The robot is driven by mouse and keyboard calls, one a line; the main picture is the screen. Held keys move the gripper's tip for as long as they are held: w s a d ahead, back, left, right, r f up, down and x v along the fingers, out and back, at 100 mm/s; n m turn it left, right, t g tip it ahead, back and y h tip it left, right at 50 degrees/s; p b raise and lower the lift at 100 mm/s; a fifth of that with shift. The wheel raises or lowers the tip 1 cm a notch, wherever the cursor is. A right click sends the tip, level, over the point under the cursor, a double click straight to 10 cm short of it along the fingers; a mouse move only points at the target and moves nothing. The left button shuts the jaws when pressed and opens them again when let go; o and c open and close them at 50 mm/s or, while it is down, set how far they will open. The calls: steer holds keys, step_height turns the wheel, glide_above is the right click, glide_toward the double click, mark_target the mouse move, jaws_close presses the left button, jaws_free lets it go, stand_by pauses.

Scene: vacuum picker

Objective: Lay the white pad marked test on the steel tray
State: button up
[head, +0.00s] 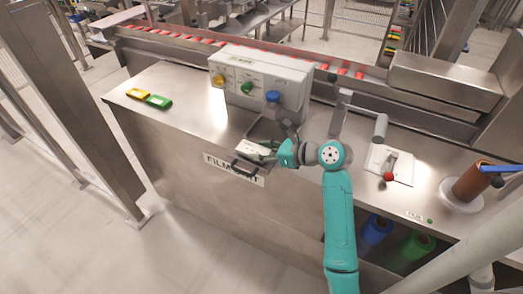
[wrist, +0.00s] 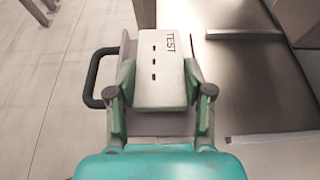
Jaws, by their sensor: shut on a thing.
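The white pad marked TEST (wrist: 160,68) is between the two fingers of my gripper (wrist: 160,80), which is shut on its sides. The pad has several small dark slots, and its lettering runs along the right edge in the wrist view. Below it shows a flat grey steel tray (wrist: 160,122), largely hidden by the pad and fingers. A black handle (wrist: 92,78) stands out at its left. I cannot tell whether the pad touches the tray. In the head view my gripper (head: 272,154) holds the pad (head: 250,149) at the counter's front edge, above the handle (head: 246,169).
A grey control box (head: 262,80) with coloured knobs stands behind the gripper. Yellow and green blocks (head: 150,98) lie at the counter's left. A white plate with a red-knobbed lever (head: 388,176) and a brown roll (head: 472,182) are at right. The left counter is mostly clear.

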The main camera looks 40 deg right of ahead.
steer(key=shift+f, duration=0.5)
steer(key=o, duration=1.3)
steer(key=v, duration=1.2)
steer(key=shift+d, duration=0.1)
